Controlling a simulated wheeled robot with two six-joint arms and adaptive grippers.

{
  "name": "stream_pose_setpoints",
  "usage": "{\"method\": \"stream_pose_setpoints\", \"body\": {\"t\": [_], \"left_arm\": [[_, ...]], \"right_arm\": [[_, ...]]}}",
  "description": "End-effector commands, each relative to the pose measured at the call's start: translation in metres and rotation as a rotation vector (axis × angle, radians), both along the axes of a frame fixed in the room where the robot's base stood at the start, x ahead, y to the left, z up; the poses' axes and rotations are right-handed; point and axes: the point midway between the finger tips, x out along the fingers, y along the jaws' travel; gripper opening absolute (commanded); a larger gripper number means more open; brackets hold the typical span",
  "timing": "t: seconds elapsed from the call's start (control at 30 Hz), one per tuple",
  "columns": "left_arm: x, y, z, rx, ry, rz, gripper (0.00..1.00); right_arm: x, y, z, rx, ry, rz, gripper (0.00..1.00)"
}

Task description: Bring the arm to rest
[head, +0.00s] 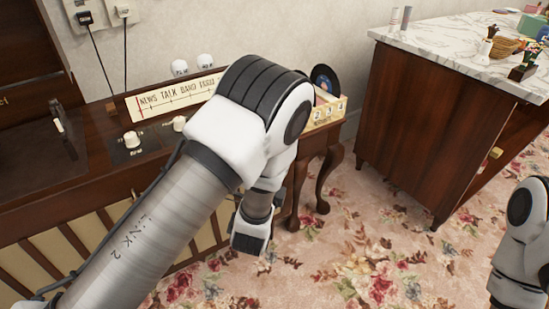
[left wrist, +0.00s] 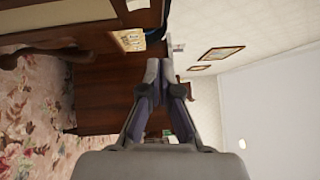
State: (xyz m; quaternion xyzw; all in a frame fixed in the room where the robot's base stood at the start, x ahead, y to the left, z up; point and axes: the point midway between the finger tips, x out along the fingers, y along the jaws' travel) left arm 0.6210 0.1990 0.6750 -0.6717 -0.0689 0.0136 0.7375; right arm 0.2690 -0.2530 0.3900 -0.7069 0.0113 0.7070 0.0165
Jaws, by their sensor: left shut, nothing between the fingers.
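My left arm (head: 150,215) comes in from the lower left of the head view, in front of the wooden radio cabinet. It bends at a white and black elbow, and a further link hangs down behind it. The fingers of that arm cannot be made out in the head view. In the left wrist view my left gripper (left wrist: 162,70) is shut and empty, with its fingertips close together. Part of my right arm shows at the right edge of the head view; its gripper is out of view.
The radio cabinet (head: 95,150) stands close by on the left. A small wooden table (head: 325,142) holds a record box (head: 325,108). A marble-topped cabinet (head: 420,110) stands at the back right. Flowered carpet (head: 340,250) lies open between my arms.

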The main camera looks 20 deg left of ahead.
Motion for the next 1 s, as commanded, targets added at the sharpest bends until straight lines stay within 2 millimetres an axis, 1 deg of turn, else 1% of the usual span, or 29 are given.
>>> {"method": "stream_pose_setpoints", "body": {"t": [0.17,0.23,0.27,0.33,0.37,0.4,0.47,0.5,0.57,0.6,0.67,0.7,0.77,0.8,0.83,0.9,1.0], "left_arm": [[0.000,0.000,-0.001,0.000,0.001,0.000,0.00],[-0.002,0.002,-0.009,-0.002,0.016,0.003,0.00],[-0.004,0.005,-0.016,-0.006,0.030,0.011,0.00],[-0.013,0.021,-0.042,-0.021,0.083,0.045,0.00],[-0.020,0.030,-0.057,-0.029,0.120,0.062,0.00],[-0.033,0.042,-0.081,-0.044,0.190,0.080,0.00],[-0.058,0.058,-0.123,-0.113,0.328,0.107,0.00],[-0.079,0.067,-0.152,-0.197,0.431,0.132,0.00],[-0.116,0.075,-0.193,-0.350,0.584,0.185,0.00],[-0.142,0.078,-0.216,-0.463,0.681,0.232,0.00],[-0.182,0.080,-0.243,-0.631,0.813,0.321,0.00],[-0.207,0.079,-0.257,-0.736,0.888,0.388,0.00],[-0.243,0.076,-0.272,-0.886,0.987,0.501,0.00],[-0.265,0.072,-0.278,-0.980,1.041,0.586,0.00],[-0.282,0.070,-0.281,-1.047,1.079,0.654,0.00],[-0.311,0.063,-0.284,-1.175,1.137,0.803,0.00],[-0.343,0.055,-0.285,-1.316,1.170,1.021,0.00]], "right_arm": [[0.000,0.000,0.000,0.000,0.000,0.000,0.37],[0.000,0.000,0.000,0.000,0.000,0.000,0.37],[0.000,0.000,0.000,0.000,0.000,0.000,0.37],[0.000,0.000,0.000,0.000,0.000,0.000,0.37],[0.000,0.000,0.000,0.000,0.000,0.000,0.37],[0.000,0.000,0.000,0.000,0.000,0.000,0.37],[0.000,0.000,0.000,0.000,0.000,0.000,0.37],[0.000,0.000,0.000,0.000,0.000,0.000,0.37],[0.000,0.000,0.000,0.000,0.000,0.000,0.37],[0.000,0.000,0.000,0.000,0.000,0.000,0.37],[0.000,0.000,0.000,0.000,0.000,0.000,0.37],[0.000,0.000,0.000,0.000,0.000,0.000,0.37],[0.000,0.000,0.000,0.000,0.000,0.000,0.37],[0.000,0.000,0.000,0.000,0.000,0.000,0.37],[0.000,0.000,0.000,0.000,0.000,0.000,0.37],[0.000,0.000,0.000,0.000,0.000,0.000,0.37],[0.000,0.000,0.000,0.000,0.000,0.000,0.37]]}}
